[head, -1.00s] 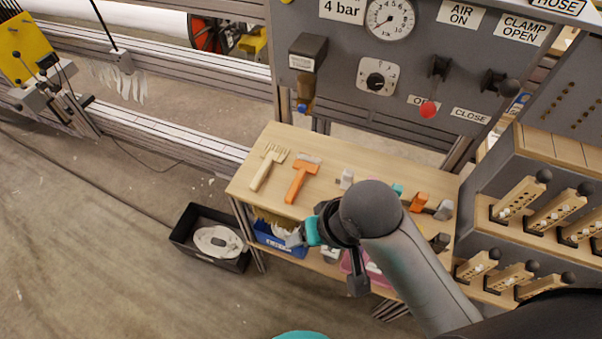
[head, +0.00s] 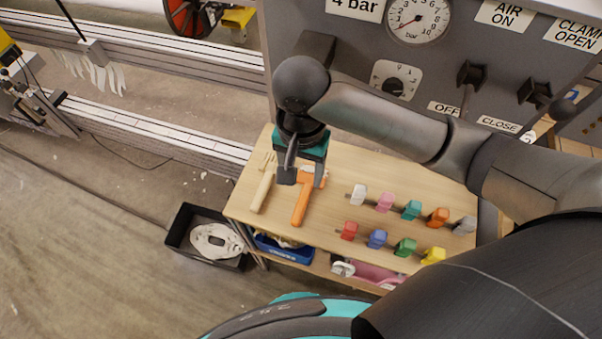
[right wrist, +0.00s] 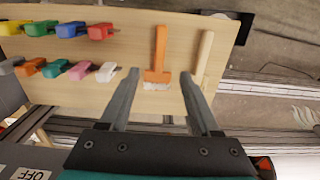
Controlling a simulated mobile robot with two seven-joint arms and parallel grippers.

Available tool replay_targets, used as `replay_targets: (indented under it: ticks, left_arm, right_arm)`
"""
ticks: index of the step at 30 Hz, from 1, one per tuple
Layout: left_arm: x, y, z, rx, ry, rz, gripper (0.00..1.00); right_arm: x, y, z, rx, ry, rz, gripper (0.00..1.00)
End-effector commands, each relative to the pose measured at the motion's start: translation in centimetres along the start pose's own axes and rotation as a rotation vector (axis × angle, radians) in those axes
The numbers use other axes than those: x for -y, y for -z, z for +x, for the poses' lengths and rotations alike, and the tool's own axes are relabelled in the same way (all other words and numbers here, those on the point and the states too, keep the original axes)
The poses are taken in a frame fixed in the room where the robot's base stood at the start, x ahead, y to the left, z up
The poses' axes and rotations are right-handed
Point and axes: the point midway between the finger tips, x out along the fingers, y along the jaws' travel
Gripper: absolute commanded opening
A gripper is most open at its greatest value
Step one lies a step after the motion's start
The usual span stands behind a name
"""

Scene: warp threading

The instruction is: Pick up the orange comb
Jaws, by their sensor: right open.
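The orange comb (head: 300,205) lies on the wooden table top, with its handle toward the front edge and its pale toothed head toward the back. In the right wrist view the comb (right wrist: 160,60) lies between the fingers' lines, with its head nearest the gripper. My right gripper (head: 304,182) is open and empty over the head end of the comb. In the right wrist view its two fingers (right wrist: 158,80) are spread either side of the comb's head, apart from it. My left gripper is not in view.
A cream wooden fork-like comb (head: 262,190) lies close to the left of the orange comb. Several coloured clips (head: 384,202) stand in two rows to the right. A control panel (head: 440,60) rises behind the table. A black bin (head: 205,240) stands on the floor.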

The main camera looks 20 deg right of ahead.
Motion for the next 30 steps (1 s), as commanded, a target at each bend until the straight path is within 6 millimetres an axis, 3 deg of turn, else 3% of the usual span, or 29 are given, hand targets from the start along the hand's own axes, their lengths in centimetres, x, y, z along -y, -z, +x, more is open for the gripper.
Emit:
replay_targets:
  ticks: [4,9,14,21,30]
  left_arm:
    - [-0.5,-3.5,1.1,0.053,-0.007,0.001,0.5]
    - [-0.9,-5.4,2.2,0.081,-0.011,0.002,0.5]
    - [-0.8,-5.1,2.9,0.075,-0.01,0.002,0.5]
    - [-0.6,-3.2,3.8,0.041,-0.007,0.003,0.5]
    - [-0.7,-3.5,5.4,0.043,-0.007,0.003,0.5]
  right_arm:
    - [-0.1,0.0,3.2,0.001,-0.005,0.002,0.64]
    - [0.0,0.0,6.8,0.0,-0.003,0.0,0.64]
    - [0.0,0.0,9.0,0.0,0.0,0.0,0.64]
    - [0.1,-0.1,10.7,-0.001,0.0,-0.001,0.64]
    - [0.3,-0.2,14.5,-0.002,0.001,0.0,0.64]
